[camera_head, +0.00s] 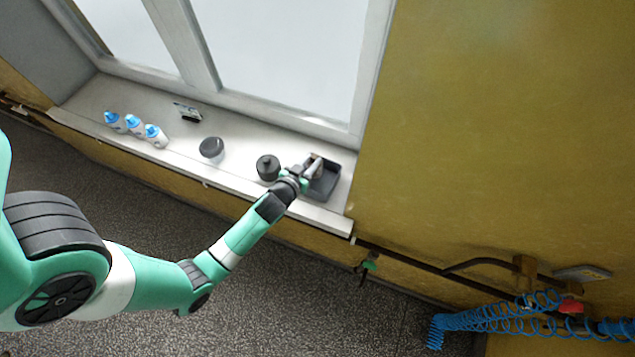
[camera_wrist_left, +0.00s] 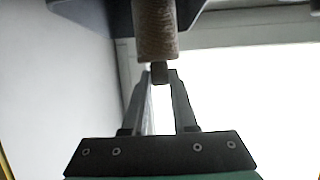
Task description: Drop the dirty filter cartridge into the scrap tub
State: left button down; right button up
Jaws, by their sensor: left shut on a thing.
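My left gripper (camera_head: 309,172) reaches over the window sill. In the left wrist view the gripper (camera_wrist_left: 160,75) is shut on the short stub at the end of the dirty filter cartridge (camera_wrist_left: 155,30), a brownish, rough cylinder. In the head view the cartridge (camera_head: 317,163) is small and partly covered by the gripper. The scrap tub (camera_head: 327,187), a dark grey open tray, stands at the right end of the sill. The cartridge shows over the tub; its height above the tub floor is unclear. My right gripper is out of view.
A dark lidded container (camera_head: 267,168) stands on the sill just left of my gripper. Farther left are a grey-lidded jar (camera_head: 212,149), a small dark item (camera_head: 187,112) and blue-capped bottles (camera_head: 134,124). A blue coiled hose (camera_head: 490,318) hangs at lower right.

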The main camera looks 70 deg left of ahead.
pick_arm(q)
jog(key=shift+f, duration=0.15)
jog(key=c, duration=0.6)
grip_release()
jog(key=v, duration=1.1)
jog(key=shift+s+d+r, duration=0.15)
jog(key=shift+d+r, duration=0.05)
jog(key=shift+r, duration=0.05)
